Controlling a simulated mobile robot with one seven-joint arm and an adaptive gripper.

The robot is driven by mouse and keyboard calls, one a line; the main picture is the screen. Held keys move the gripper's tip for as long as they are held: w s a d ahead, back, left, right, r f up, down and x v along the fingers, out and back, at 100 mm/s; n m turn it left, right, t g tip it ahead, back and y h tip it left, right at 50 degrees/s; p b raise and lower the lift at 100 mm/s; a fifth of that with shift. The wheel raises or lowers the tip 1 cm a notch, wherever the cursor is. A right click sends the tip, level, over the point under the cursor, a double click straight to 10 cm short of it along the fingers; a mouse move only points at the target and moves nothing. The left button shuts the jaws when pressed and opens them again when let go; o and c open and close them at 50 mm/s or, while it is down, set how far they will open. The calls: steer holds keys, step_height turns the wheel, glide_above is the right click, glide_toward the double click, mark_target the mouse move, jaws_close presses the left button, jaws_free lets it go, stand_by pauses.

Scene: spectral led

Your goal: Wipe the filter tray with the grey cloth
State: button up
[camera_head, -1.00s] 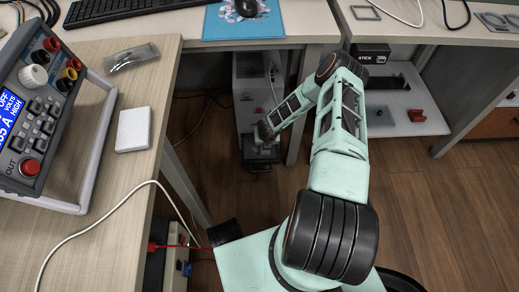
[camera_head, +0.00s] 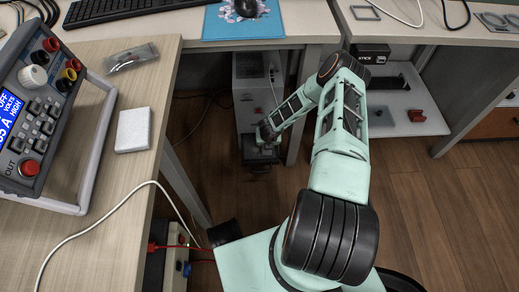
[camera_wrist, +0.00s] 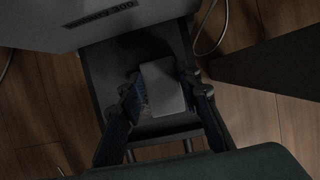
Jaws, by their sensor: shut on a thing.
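The dark filter tray (camera_wrist: 104,72) sticks out low from the front of a grey cabinet unit (camera_wrist: 120,18). In the head view the tray (camera_head: 262,161) shows small below my gripper (camera_head: 264,138). In the wrist view my gripper (camera_wrist: 160,86) is shut on the grey cloth (camera_wrist: 163,84), a flat light-grey piece between the two fingers. The cloth is over the tray's bare floor. I cannot tell whether it touches the floor. The fingers and the cloth hide part of the tray.
A desk leg (camera_head: 298,120) stands just right of the unit, and a dark panel (camera_wrist: 270,65) is close on the right. A loose cable (camera_wrist: 213,30) hangs beside the unit. A white block (camera_head: 133,129) lies on the left desk. Wooden floor is open at right.

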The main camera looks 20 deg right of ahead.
steer(key=shift+s, duration=0.1)
steer(key=shift+w+a+r, duration=0.1)
steer(key=shift+w+a, duration=0.15)
steer(key=shift+a, duration=0.5)
steer(key=shift+w+a, duration=0.25)
steer(key=shift+a, duration=0.55)
steer(key=shift+w+a+r, duration=0.1)
steer(key=shift+w+a, duration=0.15)
steer(key=shift+a, duration=0.5)
steer(key=shift+w+a+f, duration=0.2)
steer(key=shift+w+a, duration=0.05)
steer(key=shift+a, duration=0.4)
steer(key=shift+d, duration=0.1)
steer(key=shift+s+d+f, duration=0.1)
steer(key=shift+s+d, duration=0.2)
steer(key=shift+d, duration=0.45)
steer(key=shift+s+d+f, duration=0.1)
steer(key=shift+s+d, duration=0.15)
steer(key=shift+d, duration=0.5)
steer(key=shift+s+d, duration=0.3)
steer(key=shift+d, duration=0.45)
steer(key=shift+a+r, duration=0.1)
steer(key=shift+r, duration=0.05)
